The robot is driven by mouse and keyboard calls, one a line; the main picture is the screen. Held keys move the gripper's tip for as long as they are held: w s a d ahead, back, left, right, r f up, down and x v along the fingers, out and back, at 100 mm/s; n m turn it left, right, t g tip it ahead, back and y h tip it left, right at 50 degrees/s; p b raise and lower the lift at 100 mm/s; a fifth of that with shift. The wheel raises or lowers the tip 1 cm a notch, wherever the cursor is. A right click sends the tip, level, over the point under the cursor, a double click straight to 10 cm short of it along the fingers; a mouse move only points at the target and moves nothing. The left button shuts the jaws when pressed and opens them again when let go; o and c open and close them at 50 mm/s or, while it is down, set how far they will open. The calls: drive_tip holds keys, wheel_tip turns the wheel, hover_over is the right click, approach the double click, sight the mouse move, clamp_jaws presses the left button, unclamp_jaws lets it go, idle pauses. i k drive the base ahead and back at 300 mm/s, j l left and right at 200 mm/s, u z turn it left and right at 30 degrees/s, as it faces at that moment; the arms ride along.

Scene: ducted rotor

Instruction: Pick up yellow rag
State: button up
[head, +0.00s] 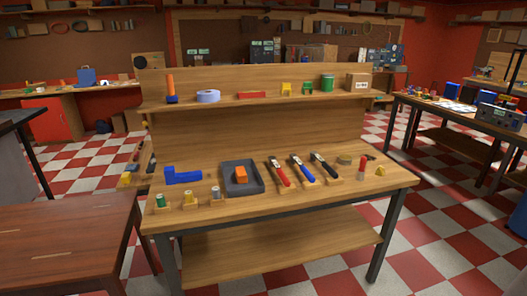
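I cannot make out a yellow rag for certain in the head view. All are too small to tell if any is cloth. My gripper is not in view.
The wooden workbench (300,205) holds a dark tray (258,176) with an orange block, several hand tools, a blue part (183,176) and small cylinders. A brown table (60,235) stands at left, a cluttered bench (440,106) at right. Checkered floor (430,250) is clear at right.

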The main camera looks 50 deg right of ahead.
sight(380, 172)
drive_tip(key=z, duration=1.8)
drive_tip(key=i+j+u, duration=0.65)
drive_tip(key=i+l, duration=0.05)
drive_tip(key=i, duration=0.05)
